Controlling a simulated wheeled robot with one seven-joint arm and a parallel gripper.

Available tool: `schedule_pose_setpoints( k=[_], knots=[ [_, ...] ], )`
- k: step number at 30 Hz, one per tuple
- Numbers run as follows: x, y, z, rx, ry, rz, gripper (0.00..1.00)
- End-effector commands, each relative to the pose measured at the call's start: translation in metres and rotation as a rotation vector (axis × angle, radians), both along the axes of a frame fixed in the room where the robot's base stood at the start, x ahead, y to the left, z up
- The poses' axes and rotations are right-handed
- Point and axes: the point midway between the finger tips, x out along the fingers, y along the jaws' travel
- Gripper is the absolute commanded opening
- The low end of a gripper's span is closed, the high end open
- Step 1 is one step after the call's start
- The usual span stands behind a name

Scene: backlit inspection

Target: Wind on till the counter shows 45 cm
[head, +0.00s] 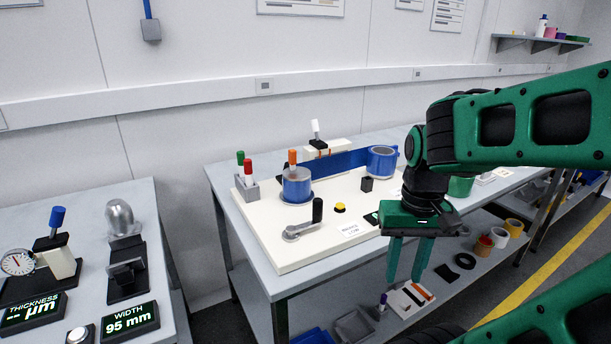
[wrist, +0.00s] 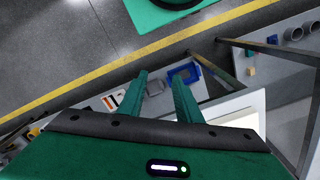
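The winding board (head: 285,250) lies on the middle table. Its crank (head: 303,222) has a grey arm and an upright black handle at the front left. A roll with blue film (head: 297,185) stands behind the crank. Blue web (head: 345,161) runs at the back towards a second blue roll (head: 382,160) at the right. A dark display with green marks (head: 372,218), perhaps the counter, is mostly hidden by my gripper; no figure can be read. My gripper (head: 406,272) is open and empty, pointing down in front of the table's edge, right of the crank. The wrist view shows its fingers apart (wrist: 159,82).
A yellow button (head: 340,207) and label card (head: 350,230) lie right of the crank. A left table carries a thickness gauge (head: 32,315) and width display (head: 130,321). A lower shelf (head: 455,285) holds rolls and bins.

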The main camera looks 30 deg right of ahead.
Motion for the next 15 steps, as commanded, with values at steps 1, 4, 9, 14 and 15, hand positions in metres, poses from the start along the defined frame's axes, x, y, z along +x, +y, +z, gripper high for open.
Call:
schedule_pose_setpoints(
  k=[1, 4, 9, 14, 15],
  knots=[
    [0.0, 0.0, 0.0, 0.0, 0.0, 0.0, 0.31],
    [0.0, 0.0, 0.0, 0.0, 0.0, 0.0, 0.31],
    [0.0, 0.0, 0.0, 0.0, 0.0, 0.0, 0.38],
    [0.001, -0.003, 0.013, -0.009, -0.013, -0.048, 0.41],
    [0.01, -0.004, 0.017, -0.015, -0.011, -0.08, 0.41]
  ],
)
